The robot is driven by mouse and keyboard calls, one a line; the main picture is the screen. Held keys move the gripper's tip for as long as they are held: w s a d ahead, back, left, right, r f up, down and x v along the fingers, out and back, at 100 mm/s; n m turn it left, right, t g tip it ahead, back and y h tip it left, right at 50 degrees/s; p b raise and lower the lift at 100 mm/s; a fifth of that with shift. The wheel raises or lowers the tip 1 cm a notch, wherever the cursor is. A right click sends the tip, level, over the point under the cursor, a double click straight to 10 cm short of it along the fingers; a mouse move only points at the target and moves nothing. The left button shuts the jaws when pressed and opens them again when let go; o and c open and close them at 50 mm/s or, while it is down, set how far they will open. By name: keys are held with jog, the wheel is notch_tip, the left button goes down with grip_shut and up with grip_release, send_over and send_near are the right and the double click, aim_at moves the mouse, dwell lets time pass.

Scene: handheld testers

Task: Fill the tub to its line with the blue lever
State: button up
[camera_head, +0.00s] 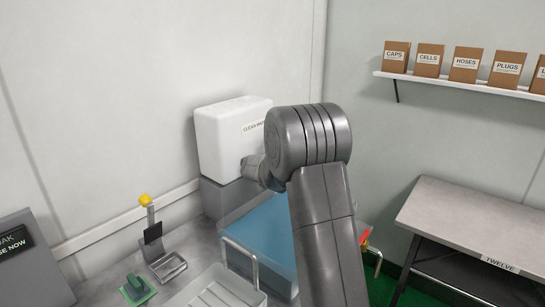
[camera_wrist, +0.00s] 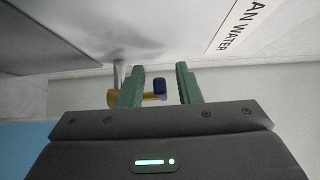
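A white tank (camera_head: 222,147) labelled as clean water stands against the wall in the head view. Its tap (camera_wrist: 113,97) is brass-coloured and shows in the wrist view, with a dark blue lever (camera_wrist: 159,86). The blue lever end lies between the green fingers of my gripper (camera_wrist: 160,80), which are apart with a gap on the right; I cannot tell whether the left finger touches it.
A pale tray (camera_head: 215,292) with a wire handle stands in front of the tub. Left of it are a yellow-topped metal stand (camera_head: 152,236) and a green pad (camera_head: 138,289). A grey bench (camera_head: 465,215) and a shelf of boxes (camera_head: 455,84) are on the right.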

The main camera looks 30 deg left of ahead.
jog(key=b+v, duration=0.2)
jog(key=v, duration=1.1)
jog(key=p+x, duration=0.2)
jog(key=x, duration=1.2)
jog(key=shift+s, duration=0.1)
jog(key=b+v, duration=0.2)
jog(key=v, duration=1.2)
jog(key=w+a+n+g+y+p, duration=0.1)
jog(key=w+a+p, duration=0.1)
jog(key=w+a, duration=0.6)
jog(key=w, duration=0.3)
jog(key=shift+p, duration=0.3)
jog(key=shift+d+n+g+y, duration=0.15)
jog(key=shift+n+g+y, duration=0.15)
jog(key=shift+y, duration=0.2)
